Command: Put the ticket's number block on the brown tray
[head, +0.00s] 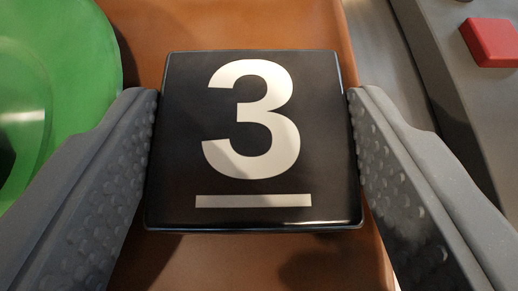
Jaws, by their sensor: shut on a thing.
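A black square block with a white number 3 and a white bar under it (252,130) is in the middle of the head view. My gripper (253,100) is shut on it, with one grey textured finger against its left side and one against its right side. The brown tray (240,22) lies below and behind the block. The block is over the tray; I cannot tell whether it touches it. No ticket is in view.
A green round dish (65,60) is at the left, on or beside the brown tray. A grey surface (440,40) lies to the right, past the tray's edge. A red block (492,42) sits there at the top right.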

